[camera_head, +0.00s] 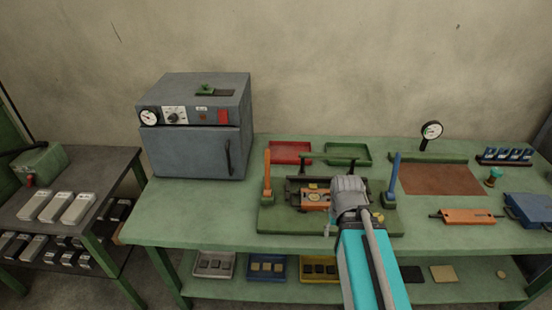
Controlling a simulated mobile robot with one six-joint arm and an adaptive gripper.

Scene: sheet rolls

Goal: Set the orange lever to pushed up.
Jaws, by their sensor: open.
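The orange lever (267,172) stands roughly upright at the left end of the green fixture (280,222) on the bench. Its foot sits in a block on the fixture's base plate. My gripper (348,190) is over the right half of the fixture, to the right of the orange lever and apart from it. The gripper is open; its fingertips are mostly hidden behind its own body, and I see nothing held. An orange block (314,199) with a yellow part lies in the middle of the fixture, partly behind the gripper.
A blue lever (394,175) stands at the fixture's right end, close to my gripper. A grey oven (193,152) is at the left. Red (290,160) and green (348,162) trays lie behind the fixture. The bench (205,217) is clear left of the fixture.

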